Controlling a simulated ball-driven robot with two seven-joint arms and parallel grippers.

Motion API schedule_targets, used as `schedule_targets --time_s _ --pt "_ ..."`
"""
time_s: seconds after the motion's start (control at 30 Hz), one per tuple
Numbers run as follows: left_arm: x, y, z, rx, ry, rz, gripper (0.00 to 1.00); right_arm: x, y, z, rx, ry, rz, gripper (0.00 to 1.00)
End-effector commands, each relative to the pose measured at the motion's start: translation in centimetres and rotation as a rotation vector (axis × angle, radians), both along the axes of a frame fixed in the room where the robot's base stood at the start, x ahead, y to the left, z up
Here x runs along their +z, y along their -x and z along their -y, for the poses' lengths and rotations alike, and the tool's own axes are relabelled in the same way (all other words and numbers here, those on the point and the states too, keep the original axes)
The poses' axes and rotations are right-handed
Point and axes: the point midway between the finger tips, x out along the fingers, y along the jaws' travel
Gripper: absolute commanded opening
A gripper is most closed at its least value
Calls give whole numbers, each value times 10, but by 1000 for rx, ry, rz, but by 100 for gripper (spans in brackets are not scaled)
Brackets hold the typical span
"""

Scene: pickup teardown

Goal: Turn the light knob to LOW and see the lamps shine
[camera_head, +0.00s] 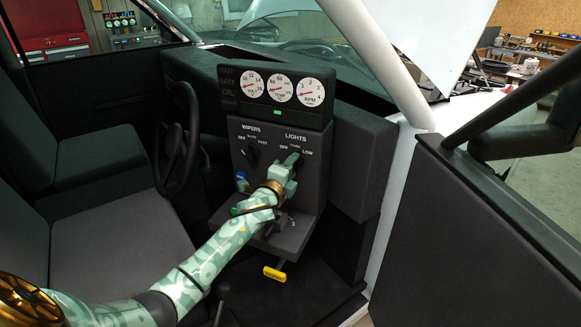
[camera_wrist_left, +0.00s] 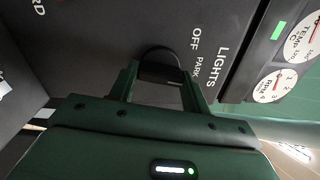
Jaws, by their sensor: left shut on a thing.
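My left gripper (camera_head: 291,160) reaches the LIGHTS part of the dark dash panel (camera_head: 313,180), below the OFF, PARK and LOW labels. In the left wrist view its two green fingers (camera_wrist_left: 159,84) are closed on the sides of a round black light knob (camera_wrist_left: 160,62). The OFF and PARK labels show beside the knob there; LOW is out of that view. The gripper hides the knob in the head view, and I cannot tell which label it points to. The lamps are not clearly in view. My right gripper is not in view.
The WIPERS knob (camera_head: 251,155) sits left of my gripper. Three round gauges (camera_head: 281,89) and a small green light are above. The open door (camera_head: 470,235) is at the right.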

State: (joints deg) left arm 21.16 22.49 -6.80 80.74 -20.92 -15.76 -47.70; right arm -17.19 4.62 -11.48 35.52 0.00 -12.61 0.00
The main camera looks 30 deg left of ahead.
Motion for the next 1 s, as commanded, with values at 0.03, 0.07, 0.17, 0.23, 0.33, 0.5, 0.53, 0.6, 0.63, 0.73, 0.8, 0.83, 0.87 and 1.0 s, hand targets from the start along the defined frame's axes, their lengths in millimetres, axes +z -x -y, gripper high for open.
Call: schedule_targets --time_s 0.03,0.07,0.17,0.23,0.33,0.5,0.53,0.6,0.63,0.73,0.8,0.83,0.87,1.0 --pt "0 0 0 0 -44 -8 24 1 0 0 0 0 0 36" --pt "-1 0 0 0 -73 -12 24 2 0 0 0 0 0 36" --pt "-1 0 0 1 -164 -25 24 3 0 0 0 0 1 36" --pt "-1 0 0 1 -223 -32 24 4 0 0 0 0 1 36" --pt "-2 0 -1 1 -303 -43 24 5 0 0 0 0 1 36" --pt "-2 0 0 0 -412 -56 24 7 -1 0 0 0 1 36" --pt "-2 0 0 0 -427 -58 24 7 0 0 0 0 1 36" --pt "-2 0 0 0 -460 -63 24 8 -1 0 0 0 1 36" --pt "-2 0 0 0 -473 -64 24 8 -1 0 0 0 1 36" --pt "-2 0 -1 0 -504 -68 24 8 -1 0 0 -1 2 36" --pt "-2 0 -1 1 -521 -71 24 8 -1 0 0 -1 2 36" --pt "-2 0 -1 1 -527 -71 24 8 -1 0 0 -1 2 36" --pt "-2 0 -1 1 -532 -72 24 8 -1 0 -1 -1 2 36" --pt "-2 0 -1 1 -545 -74 24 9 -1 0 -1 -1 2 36"
